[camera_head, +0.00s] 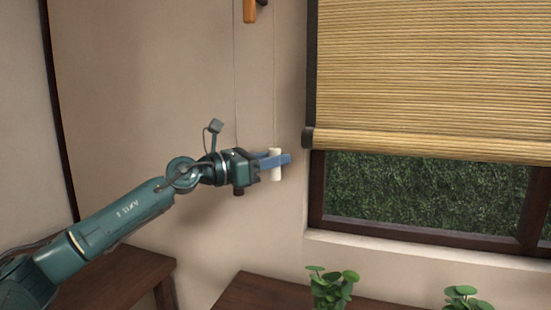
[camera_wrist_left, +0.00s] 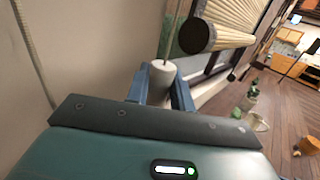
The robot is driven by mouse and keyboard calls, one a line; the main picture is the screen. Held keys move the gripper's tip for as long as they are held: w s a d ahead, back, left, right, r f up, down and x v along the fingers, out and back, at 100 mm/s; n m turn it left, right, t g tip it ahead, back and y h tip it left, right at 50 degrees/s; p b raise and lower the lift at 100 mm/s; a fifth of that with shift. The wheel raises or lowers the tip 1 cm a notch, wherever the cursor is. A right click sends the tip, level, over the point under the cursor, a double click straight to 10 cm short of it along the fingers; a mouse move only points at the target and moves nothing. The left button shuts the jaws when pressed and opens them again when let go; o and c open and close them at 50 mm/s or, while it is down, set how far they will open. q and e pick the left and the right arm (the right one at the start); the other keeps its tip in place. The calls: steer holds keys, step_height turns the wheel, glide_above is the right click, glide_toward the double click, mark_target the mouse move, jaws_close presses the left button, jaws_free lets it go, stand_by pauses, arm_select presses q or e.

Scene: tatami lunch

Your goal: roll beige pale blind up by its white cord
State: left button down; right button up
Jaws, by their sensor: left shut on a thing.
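The beige blind (camera_head: 430,75) hangs over the upper part of the window, its rolled lower edge above the sill, with dark glass and greenery showing below. In the left wrist view the end of its roll (camera_wrist_left: 197,37) shows at the top. A thin cord (camera_head: 274,90) runs down the wall left of the blind to a white cord pull (camera_head: 275,172). My left gripper (camera_head: 277,160) is shut on this pull, with blue fingers on both sides of it; the pull also shows between the fingers in the left wrist view (camera_wrist_left: 161,80). My right gripper is in neither view.
A second thin cord hangs behind my left wrist. An orange-brown wooden piece (camera_head: 249,11) is on the wall above. Green potted plants (camera_head: 332,285) stand below the window. A brown wooden table (camera_head: 128,277) is at lower left. The wall around the pull is clear.

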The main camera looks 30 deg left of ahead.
mark_target(270, 173)
arm_select(q)
steer(key=f, duration=0.1)
steer(key=f+g, duration=0.1)
steer(key=f, duration=0.1)
steer(key=shift+w+d+f, duration=0.1)
steer(key=shift+d+f, duration=0.2)
steer(key=shift+d, duration=0.1)
steer(key=c, duration=1.5)
jaws_free()
steer(key=shift+a, duration=0.2)
steer(key=shift+c, duration=0.2)
steer(key=shift+o, duration=0.8)
steer(key=shift+a, duration=0.2)
steer(key=shift+o, duration=0.6)
steer(key=shift+d+r, duration=0.1)
steer(key=shift+r, duration=0.2)
